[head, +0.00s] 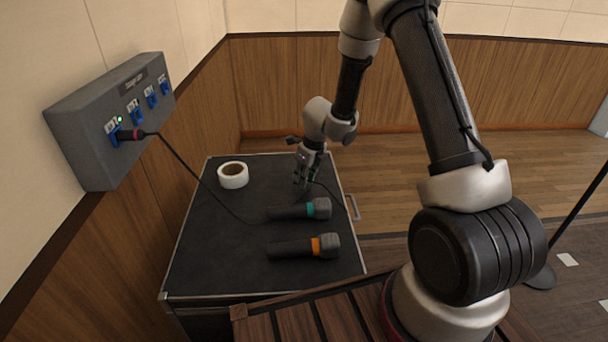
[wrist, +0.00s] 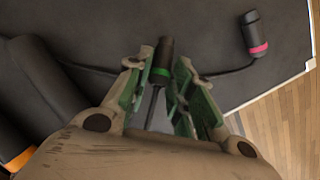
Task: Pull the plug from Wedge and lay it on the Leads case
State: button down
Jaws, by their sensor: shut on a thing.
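My gripper (head: 303,180) is low over the dark top of the Leads case (head: 195,262). In the wrist view its fingers (wrist: 159,70) are shut on a black plug with a green ring (wrist: 164,50). The plug's cable runs back between the fingers. I cannot tell whether the plug touches the case top. The grey wall box (head: 90,120) has several blue sockets; a plug with a red-pink ring (head: 131,134) sits in the nearest one, beside a green light. The other sockets look empty. Their labels are too small to read, so I cannot tell which is Wedge.
Two dark microphones lie on the case, one with a teal ring (head: 310,209), one with an orange ring (head: 325,245). A white tape roll (head: 233,175) stands at the back left. Another plug with a pink ring (wrist: 255,40) lies near the case edge. A cable droops from the wall box.

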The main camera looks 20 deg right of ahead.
jog(key=c, duration=1.2)
grip_release()
jog(key=shift+o, duration=0.2)
jog(key=shift+r, duration=0.9)
jog(key=v, duration=1)
jog(key=shift+s, duration=0.15)
jog(key=shift+d+r, duration=0.1)
